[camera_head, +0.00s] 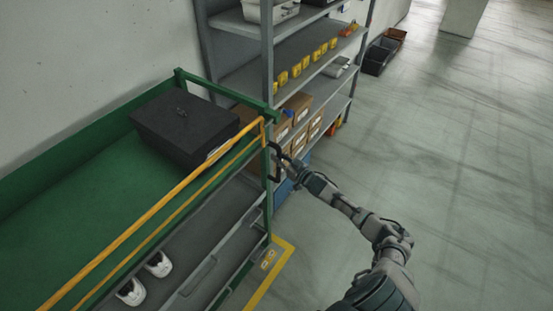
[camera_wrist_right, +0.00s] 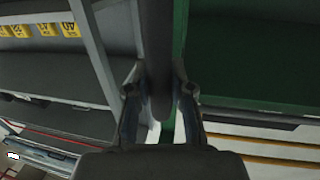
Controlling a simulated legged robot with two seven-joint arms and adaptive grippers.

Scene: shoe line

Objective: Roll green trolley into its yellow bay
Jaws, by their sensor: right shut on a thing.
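The green trolley (camera_head: 85,187) fills the left of the head view, its near end cut off by the frame. A black handle (camera_head: 276,152) stands on its right end post. My right gripper (camera_head: 283,166) is shut on this handle. In the right wrist view the fingers (camera_wrist_right: 160,102) lie on both sides of the dark upright handle bar (camera_wrist_right: 157,45), with the trolley's green panel (camera_wrist_right: 250,60) to the right. Yellow floor lines (camera_head: 270,272) of the bay show beside the trolley's lower right side; the rest is hidden under it. My left gripper is out of view.
A black box (camera_head: 185,125) sits on the trolley's top, and white shoes (camera_head: 158,263) lie on a lower level. A grey shelf rack (camera_head: 268,60) with cartons and yellow items stands close behind the trolley. Dark bins (camera_head: 378,58) stand farther back. The floor at right is clear.

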